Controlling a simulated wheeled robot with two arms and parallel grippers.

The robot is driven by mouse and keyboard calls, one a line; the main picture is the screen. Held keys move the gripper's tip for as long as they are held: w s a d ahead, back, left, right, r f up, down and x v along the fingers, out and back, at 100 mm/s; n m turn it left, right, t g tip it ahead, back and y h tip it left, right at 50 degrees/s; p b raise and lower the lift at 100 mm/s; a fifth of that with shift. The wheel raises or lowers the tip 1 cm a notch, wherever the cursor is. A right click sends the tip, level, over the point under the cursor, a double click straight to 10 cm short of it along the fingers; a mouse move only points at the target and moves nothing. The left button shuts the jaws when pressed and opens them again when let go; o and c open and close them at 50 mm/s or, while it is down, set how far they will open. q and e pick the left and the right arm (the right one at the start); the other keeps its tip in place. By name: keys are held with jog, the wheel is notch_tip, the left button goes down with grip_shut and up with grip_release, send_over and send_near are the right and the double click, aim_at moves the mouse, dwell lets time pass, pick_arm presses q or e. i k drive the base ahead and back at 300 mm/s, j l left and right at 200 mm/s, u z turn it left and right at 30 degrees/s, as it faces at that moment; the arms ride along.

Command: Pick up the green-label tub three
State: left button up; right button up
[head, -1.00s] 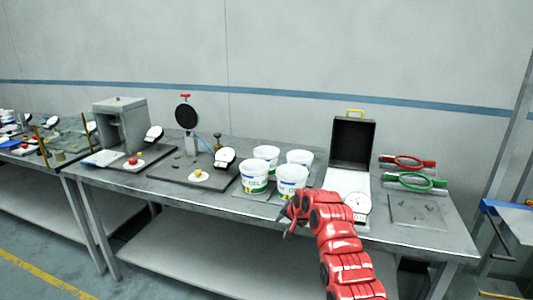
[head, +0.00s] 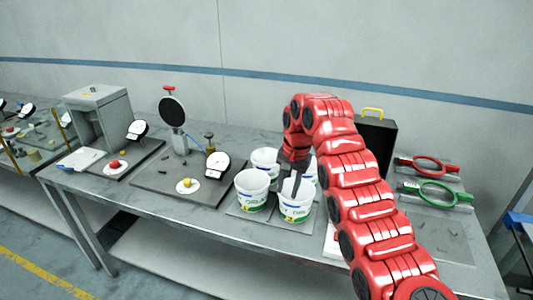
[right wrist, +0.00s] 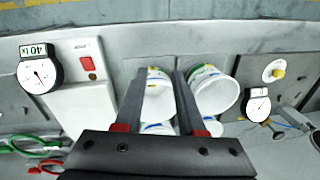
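Several white tubs stand in a cluster on the table. The front right tub (head: 296,208) and front left tub (head: 252,192) show blue and green print; no number is legible, so I cannot tell which is three. The back left tub (head: 264,159) is partly covered. The back right tub (head: 309,171) is mostly hidden behind my arm. My right gripper (head: 291,187) points down at the front right tub, fingers apart. In the right wrist view, the open fingers (right wrist: 160,74) straddle this tub (right wrist: 158,98); contact is unclear. The front left tub (right wrist: 214,92) is beside them.
A black case (head: 376,137) stands behind my right arm. A dial gauge (right wrist: 40,74) stands near the tubs. A plate with a round white dial (head: 217,165) is left of them.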

aim_at(264, 159)
jog(key=i, duration=1)
